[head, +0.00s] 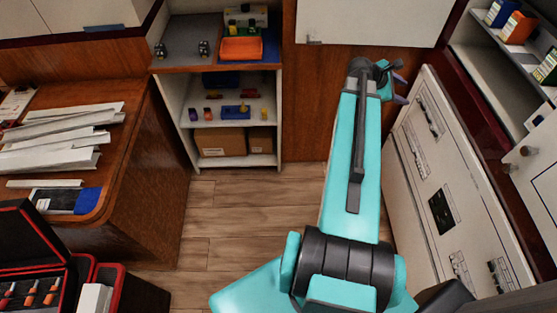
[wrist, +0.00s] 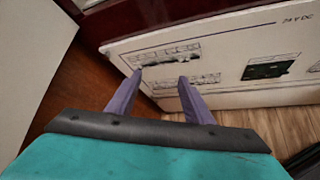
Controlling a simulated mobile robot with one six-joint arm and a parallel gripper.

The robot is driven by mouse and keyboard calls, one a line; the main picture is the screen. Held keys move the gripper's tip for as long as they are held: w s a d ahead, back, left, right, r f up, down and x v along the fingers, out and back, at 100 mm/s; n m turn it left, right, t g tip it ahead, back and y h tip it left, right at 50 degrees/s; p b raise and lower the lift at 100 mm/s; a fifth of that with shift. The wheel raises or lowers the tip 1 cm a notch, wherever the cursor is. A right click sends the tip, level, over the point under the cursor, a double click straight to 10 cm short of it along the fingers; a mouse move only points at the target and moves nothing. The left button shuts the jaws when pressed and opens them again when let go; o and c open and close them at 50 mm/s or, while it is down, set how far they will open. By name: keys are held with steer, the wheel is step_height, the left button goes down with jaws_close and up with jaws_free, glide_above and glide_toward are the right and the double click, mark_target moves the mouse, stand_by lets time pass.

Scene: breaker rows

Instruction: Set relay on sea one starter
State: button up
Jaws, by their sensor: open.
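My gripper (head: 401,88) is open and empty in front of the upper part of a white panel (head: 400,188) on the right. In the wrist view its two purple fingers (wrist: 160,76) point at the panel (wrist: 225,40). An upper breaker row (wrist: 165,54) and a lower row (wrist: 200,80) lie at the fingertips, and the left finger overlaps the upper row. I cannot tell whether the fingers touch it. A dark green unit (wrist: 270,66) sits to the right. The row labels are too small to read, so I cannot identify the relay or the sea one starter.
A shelf unit (head: 282,110) at the back holds an orange tray (head: 241,48) and small coloured parts. An open black-and-red case (head: 35,250) is at lower left. Wooden floor (head: 250,215) lies clear in the middle.

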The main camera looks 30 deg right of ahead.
steer(key=w+a+f+m+y, duration=0.2)
steer(key=w+a+f+y, duration=0.1)
steer(key=a+f, duration=1.2)
steer(key=w+a+f+m+y, duration=0.2)
steer(key=w+a+f+y, duration=0.15)
steer(key=a+f, duration=1.2)
steer(key=s+a+f+m+g+y, duration=0.1)
steer(key=s+a+f, duration=0.2)
steer(key=s+a, duration=0.3)
steer(key=s+a+f+m+g+y, duration=0.1)
steer(key=s+a+f, duration=0.3)
steer(key=a, duration=0.9)
steer(key=s+a+f+m+g+y, duration=0.1)
steer(key=s+a+f+m+y, duration=0.1)
steer(key=s+a, duration=0.6)
steer(key=a+f+m, duration=0.1)
steer(key=a, duration=0.1)
steer(key=shift+a+f, duration=0.15)
steer(key=shift+a, duration=0.15)
steer(key=shift+y, duration=0.25)
steer(key=shift+w, duration=0.1)
steer(key=c, duration=0.4)
